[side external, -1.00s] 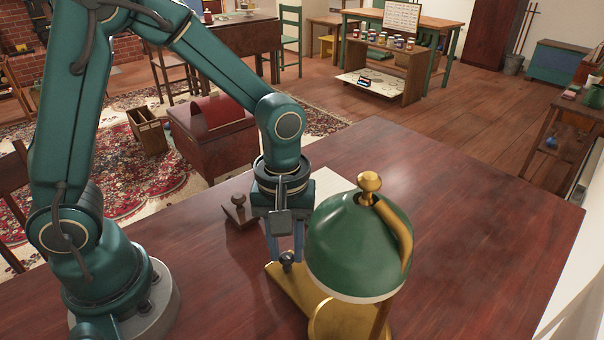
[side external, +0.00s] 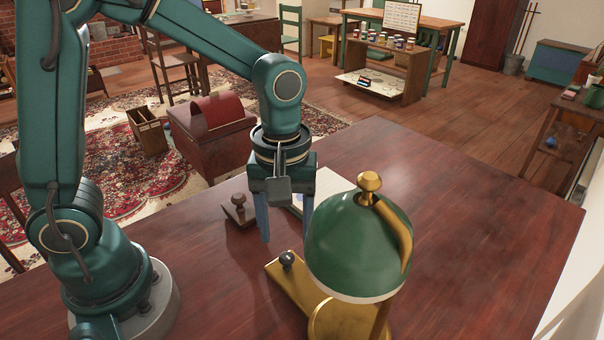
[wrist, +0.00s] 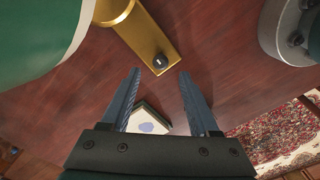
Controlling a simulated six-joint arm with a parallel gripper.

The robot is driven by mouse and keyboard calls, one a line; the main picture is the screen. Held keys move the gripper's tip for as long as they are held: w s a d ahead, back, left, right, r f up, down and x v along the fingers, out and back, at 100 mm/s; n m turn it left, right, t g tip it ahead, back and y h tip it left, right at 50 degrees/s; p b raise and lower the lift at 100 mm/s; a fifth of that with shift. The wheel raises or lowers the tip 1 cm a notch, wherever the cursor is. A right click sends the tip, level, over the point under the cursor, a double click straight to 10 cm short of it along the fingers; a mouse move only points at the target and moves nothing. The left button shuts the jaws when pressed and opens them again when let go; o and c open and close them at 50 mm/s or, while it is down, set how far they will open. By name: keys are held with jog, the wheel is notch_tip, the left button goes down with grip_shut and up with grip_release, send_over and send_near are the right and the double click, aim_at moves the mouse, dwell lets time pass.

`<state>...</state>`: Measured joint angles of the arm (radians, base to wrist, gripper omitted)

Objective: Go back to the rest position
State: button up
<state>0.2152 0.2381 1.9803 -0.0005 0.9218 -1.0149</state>
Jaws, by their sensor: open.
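My gripper (side external: 286,238) hangs fingers-down above the dark red table (side external: 450,210), beside the lamp. Its two blue fingers are spread apart with nothing between them; they also show apart in the wrist view (wrist: 160,74). A small dark knob (side external: 287,260) stands on the brass base plate (side external: 300,287) of the desk lamp. The knob is below the fingertips and apart from them; in the wrist view the knob (wrist: 158,61) lies just beyond them. The lamp's green shade (side external: 355,245) is close on the right of my gripper.
A wooden block with a dark knob (side external: 239,210) sits left of my gripper. A white sheet or pad (side external: 325,184) with a blue patch lies behind it, partly hidden. The table's right side is clear. A red-lidded chest (side external: 210,130) stands past the far edge.

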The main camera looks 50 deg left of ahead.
jog(key=shift+r, duration=0.45)
jog(key=shift+w+a+r, duration=0.1)
jog(key=shift+r, duration=0.2)
jog(key=s+a+r+m+t, duration=0.5)
jog(key=s+r+m, duration=0.1)
jog(key=m, duration=0.3)
jog(key=shift+s+r+t, duration=0.2)
jog(key=shift+s+t, duration=0.1)
jog(key=shift+s, duration=0.45)
